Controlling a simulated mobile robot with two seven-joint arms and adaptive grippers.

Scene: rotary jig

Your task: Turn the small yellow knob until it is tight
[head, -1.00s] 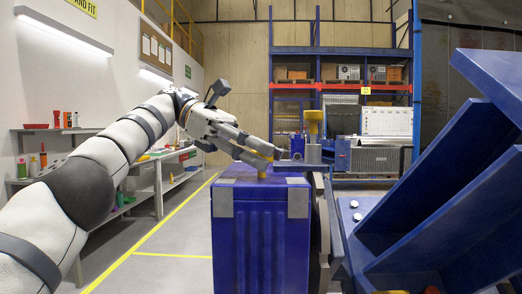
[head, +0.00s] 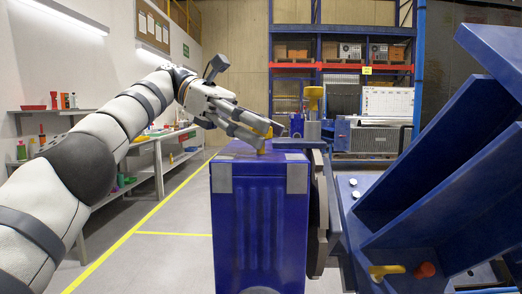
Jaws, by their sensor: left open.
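The small yellow knob (head: 262,148) stands low on top of the blue box-shaped jig body (head: 260,215), near its back edge. My left gripper (head: 265,136) reaches in from the left, pointing down and right. Its open fingers are at the knob and hide most of it. I cannot tell whether they touch it. A larger yellow knob (head: 313,98) stands upright on a grey clamp block (head: 313,132) to the right of the fingers. My right gripper is not in view.
A big blue angled frame (head: 440,170) fills the right side, with a yellow handle (head: 385,271) and an orange-red knob (head: 425,270) low on it. A workbench (head: 150,150) runs along the left wall. Storage racking (head: 340,62) stands behind. Floor left of the jig is clear.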

